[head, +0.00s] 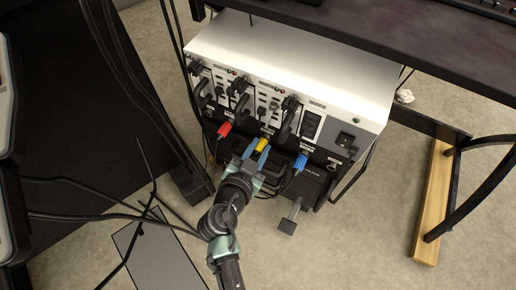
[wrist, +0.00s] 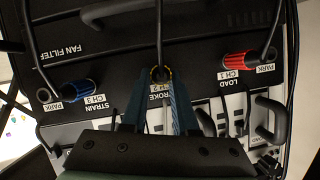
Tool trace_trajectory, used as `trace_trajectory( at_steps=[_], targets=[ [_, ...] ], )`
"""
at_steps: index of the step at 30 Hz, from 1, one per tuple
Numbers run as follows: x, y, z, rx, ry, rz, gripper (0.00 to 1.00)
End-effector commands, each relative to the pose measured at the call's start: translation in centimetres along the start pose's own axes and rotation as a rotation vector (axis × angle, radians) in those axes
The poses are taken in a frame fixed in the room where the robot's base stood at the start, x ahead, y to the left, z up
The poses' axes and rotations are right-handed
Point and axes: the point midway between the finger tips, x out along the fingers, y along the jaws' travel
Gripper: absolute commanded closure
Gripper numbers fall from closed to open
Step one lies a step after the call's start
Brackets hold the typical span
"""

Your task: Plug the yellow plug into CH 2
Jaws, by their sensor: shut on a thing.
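The yellow plug (head: 262,145) is between the fingers of my gripper (head: 254,153), at the front of the rack unit. In the wrist view my gripper (wrist: 161,100) is shut on it, and little more than a yellow rim and its black cable show. The plug is in front of the panel spot labelled CH 2 (wrist: 158,174), between CH 1 and CH 3. The fingers hide the socket, so I cannot tell whether the plug is seated in it.
A red plug (head: 224,129) is at CH 1 and a blue plug (head: 300,163) at CH 3, each beside a PARK label. Black handles and hanging cables crowd the white-topped unit (head: 300,60). A desk (head: 440,50) overhangs the right side.

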Motion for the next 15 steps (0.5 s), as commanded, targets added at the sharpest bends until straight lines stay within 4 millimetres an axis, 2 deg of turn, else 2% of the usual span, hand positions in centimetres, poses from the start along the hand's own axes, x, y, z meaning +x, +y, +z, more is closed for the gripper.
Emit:
trace_trajectory(
  at_steps=[14, 15],
  targets=[
    [0.2, 0.03, -0.15, 0.001, 0.002, 0.001, 1.0],
    [0.21, 0.03, -0.15, 0.001, 0.002, 0.001, 0.67]
  ],
)
